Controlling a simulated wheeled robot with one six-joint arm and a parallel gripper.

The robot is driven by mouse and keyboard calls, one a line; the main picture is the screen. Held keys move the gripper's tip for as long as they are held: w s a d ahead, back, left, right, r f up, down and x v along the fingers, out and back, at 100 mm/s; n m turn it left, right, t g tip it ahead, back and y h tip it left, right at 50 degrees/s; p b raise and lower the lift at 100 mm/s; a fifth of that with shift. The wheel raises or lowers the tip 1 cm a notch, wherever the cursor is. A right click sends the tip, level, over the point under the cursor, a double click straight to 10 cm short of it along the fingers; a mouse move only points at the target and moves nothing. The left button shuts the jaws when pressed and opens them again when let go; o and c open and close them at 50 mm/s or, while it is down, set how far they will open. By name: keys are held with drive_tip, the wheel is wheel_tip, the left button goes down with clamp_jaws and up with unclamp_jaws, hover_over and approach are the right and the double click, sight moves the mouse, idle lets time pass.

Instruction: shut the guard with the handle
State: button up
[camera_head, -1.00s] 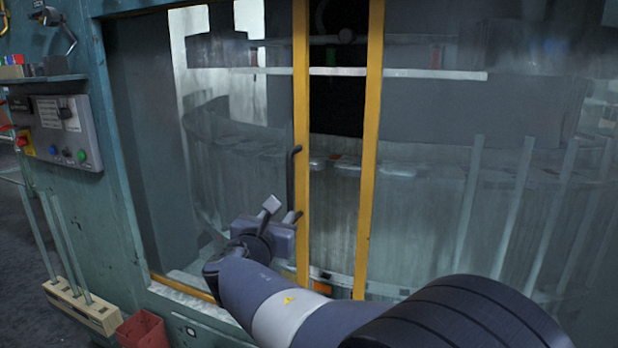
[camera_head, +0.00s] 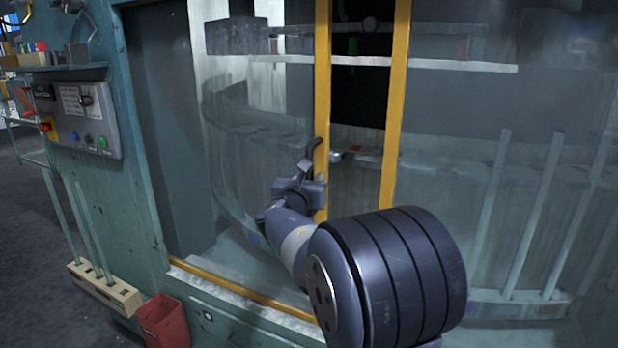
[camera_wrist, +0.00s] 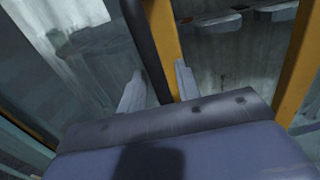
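The guard (camera_head: 250,150) is a clear panel with a yellow upright edge (camera_head: 322,90). A gap shows between this edge and a second yellow upright (camera_head: 395,100) on its right. The dark bar handle (camera_head: 312,148) is on the left upright; it also shows in the wrist view (camera_wrist: 143,40). My gripper (camera_head: 305,172) is at the handle's lower part. In the wrist view my gripper's two pale fingers (camera_wrist: 160,75) stand apart, with the bar running down between them and space showing beside it. Firm contact cannot be seen. The handle's lower end is hidden.
A control box (camera_head: 85,120) with buttons and a shelf (camera_head: 55,67) are on the green machine wall at left. A wooden rack (camera_head: 105,290) with glass rods and a red bin (camera_head: 163,322) stand on the floor below. Glass tubes (camera_head: 535,215) stand behind the right panel.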

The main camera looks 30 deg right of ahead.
clamp_jaws()
idle(0.3)
idle(0.3)
